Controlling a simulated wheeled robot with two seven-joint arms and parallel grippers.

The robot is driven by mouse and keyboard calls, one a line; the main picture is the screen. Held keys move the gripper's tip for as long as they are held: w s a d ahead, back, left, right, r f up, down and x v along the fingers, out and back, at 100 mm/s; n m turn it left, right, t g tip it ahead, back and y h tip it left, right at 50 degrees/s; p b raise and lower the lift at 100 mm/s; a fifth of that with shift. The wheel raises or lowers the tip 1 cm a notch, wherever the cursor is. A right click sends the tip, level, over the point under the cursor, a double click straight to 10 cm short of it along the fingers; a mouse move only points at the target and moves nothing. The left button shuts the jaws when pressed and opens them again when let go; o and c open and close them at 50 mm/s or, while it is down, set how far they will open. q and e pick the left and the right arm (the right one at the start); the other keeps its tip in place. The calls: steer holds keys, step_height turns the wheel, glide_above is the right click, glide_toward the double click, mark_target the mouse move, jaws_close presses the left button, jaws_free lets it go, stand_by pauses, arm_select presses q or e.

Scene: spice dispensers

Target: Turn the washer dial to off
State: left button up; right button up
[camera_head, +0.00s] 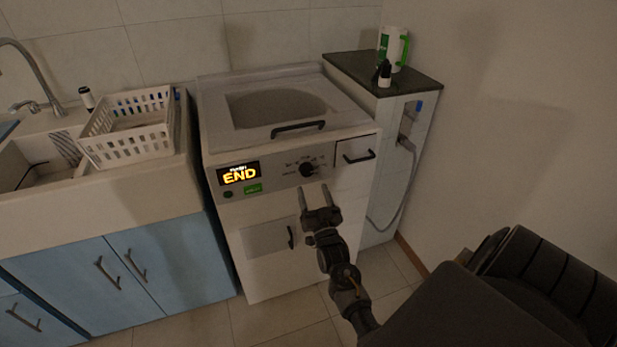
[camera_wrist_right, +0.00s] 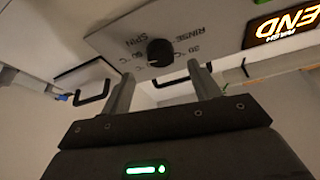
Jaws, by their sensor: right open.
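The washer (camera_head: 270,220) is a white machine with a front panel whose display (camera_head: 239,174) reads END in lit yellow letters. Its dial (camera_head: 307,170) is a round black knob to the right of the display, with printed settings around it. The dial also shows in the right wrist view (camera_wrist_right: 160,52), where SPIN, RINSE and temperature marks are readable. My right gripper (camera_head: 314,190) is open and empty, just below the dial in the head view. In the right wrist view its two fingers (camera_wrist_right: 164,88) point toward the panel on either side of the dial, apart from it. My left gripper is not in view.
A black drawer handle (camera_head: 358,157) is right of the dial, and a lower door handle (camera_head: 291,237) is below the panel. A white basket (camera_head: 127,126) sits by the sink at left. A dark-topped cabinet (camera_head: 382,75) with bottles stands at right. Floor in front is clear.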

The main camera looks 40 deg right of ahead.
mark_target(308, 174)
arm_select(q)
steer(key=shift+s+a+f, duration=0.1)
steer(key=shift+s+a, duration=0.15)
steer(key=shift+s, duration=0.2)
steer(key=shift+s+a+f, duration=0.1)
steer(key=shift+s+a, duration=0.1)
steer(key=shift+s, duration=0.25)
arm_select(e)
steer(key=x, duration=0.5)
steer(key=shift+w+d+r, duration=0.1)
steer(key=shift+w+d, duration=0.05)
steer(key=shift+w, duration=0.2)
steer(key=shift+c, duration=0.3)
steer(key=c, duration=0.9)
